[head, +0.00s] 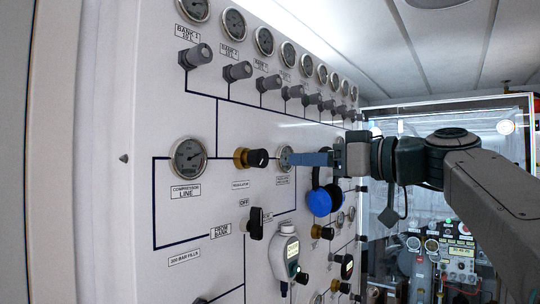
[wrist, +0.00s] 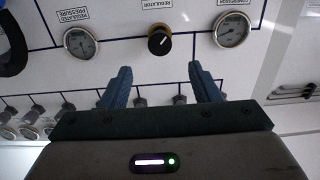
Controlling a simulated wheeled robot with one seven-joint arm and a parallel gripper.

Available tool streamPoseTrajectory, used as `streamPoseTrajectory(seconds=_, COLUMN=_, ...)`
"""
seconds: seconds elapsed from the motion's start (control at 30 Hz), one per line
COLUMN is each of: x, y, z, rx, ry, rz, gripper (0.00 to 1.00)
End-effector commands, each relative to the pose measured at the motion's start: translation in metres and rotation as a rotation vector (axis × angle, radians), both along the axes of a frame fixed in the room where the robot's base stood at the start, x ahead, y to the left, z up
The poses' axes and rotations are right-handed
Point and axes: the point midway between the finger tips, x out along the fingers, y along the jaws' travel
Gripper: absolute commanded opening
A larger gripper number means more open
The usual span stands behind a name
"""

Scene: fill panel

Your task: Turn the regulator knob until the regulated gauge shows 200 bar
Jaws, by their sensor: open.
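The regulator knob (head: 251,158), black with a brass collar, sticks out of the white panel between two gauges. In the wrist view the knob (wrist: 160,40) lies beyond and between the fingertips, with a pale pointer line on its face. In the head view this gauge (head: 285,158) is partly covered by my fingers. My gripper (head: 290,159) is open and empty; its blue fingers (wrist: 160,75) are apart and not touching the knob.
The compressor line gauge (head: 188,157) is left of the knob. A row of bank valves (head: 238,71) and gauges runs above. Below are a black selector handle (head: 255,223) and a grey-white handheld device (head: 286,250). A blue round item (head: 322,201) hangs below my gripper.

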Motion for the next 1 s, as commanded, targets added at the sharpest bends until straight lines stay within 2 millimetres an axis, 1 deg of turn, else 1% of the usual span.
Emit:
streamPoseTrajectory(seconds=0.03, x=0.007, y=0.01, z=0.004, rx=0.0, ry=0.003, rz=0.004, gripper=0.56)
streamPoseTrajectory(seconds=0.2, x=0.03, y=0.039, z=0.004, rx=-0.001, ry=0.003, rz=0.001, gripper=0.56)
streamPoseTrajectory(seconds=0.4, x=0.051, y=0.065, z=0.003, rx=-0.001, ry=0.003, rz=0.0, gripper=0.56)
streamPoseTrajectory(seconds=0.6, x=0.061, y=0.078, z=0.001, rx=0.0, ry=0.001, rz=-0.001, gripper=0.56)
streamPoseTrajectory(seconds=0.9, x=0.062, y=0.079, z=0.0, rx=-0.001, ry=0.001, rz=-0.002, gripper=0.56)
streamPoseTrajectory(seconds=0.93, x=0.062, y=0.079, z=0.0, rx=-0.001, ry=0.001, rz=-0.002, gripper=0.51)
streamPoseTrajectory(seconds=0.97, x=0.062, y=0.079, z=0.0, rx=-0.001, ry=0.001, rz=-0.002, gripper=0.42)
streamPoseTrajectory(seconds=1.0, x=0.062, y=0.079, z=0.0, rx=-0.001, ry=0.001, rz=-0.002, gripper=0.31)
